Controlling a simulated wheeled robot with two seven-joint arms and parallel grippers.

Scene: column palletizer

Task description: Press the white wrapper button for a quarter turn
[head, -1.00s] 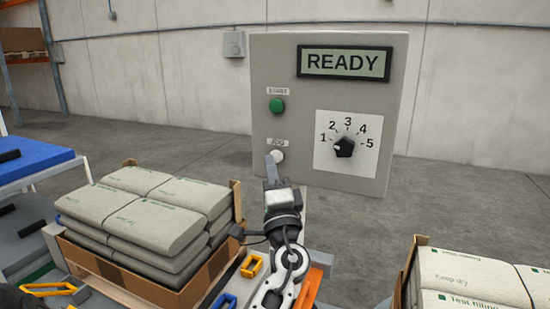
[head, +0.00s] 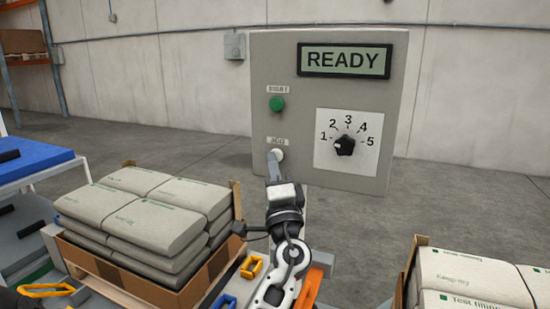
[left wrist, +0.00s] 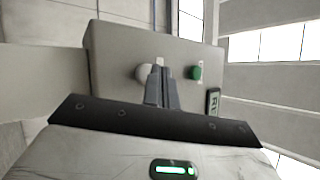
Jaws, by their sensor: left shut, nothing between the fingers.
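The grey control panel (head: 290,60) shows READY on its display (head: 345,61). The white button (head: 279,154) sits low on the panel's left side, under a small label. My left gripper (head: 272,160) is shut and empty, with its fingertips at the button, covering part of it. In the left wrist view the white button (left wrist: 143,73) shows just left of the shut fingers (left wrist: 158,75). I cannot tell whether the tips touch or press it. My right gripper is not in view.
A green button (head: 277,105) is above the white one; a black dial (head: 344,146) numbered 1 to 5 is to the right. Stacked bags (head: 150,210) in a carton stand left of my arm, more bags (head: 465,285) at lower right. Blue and yellow handles lie near the arm.

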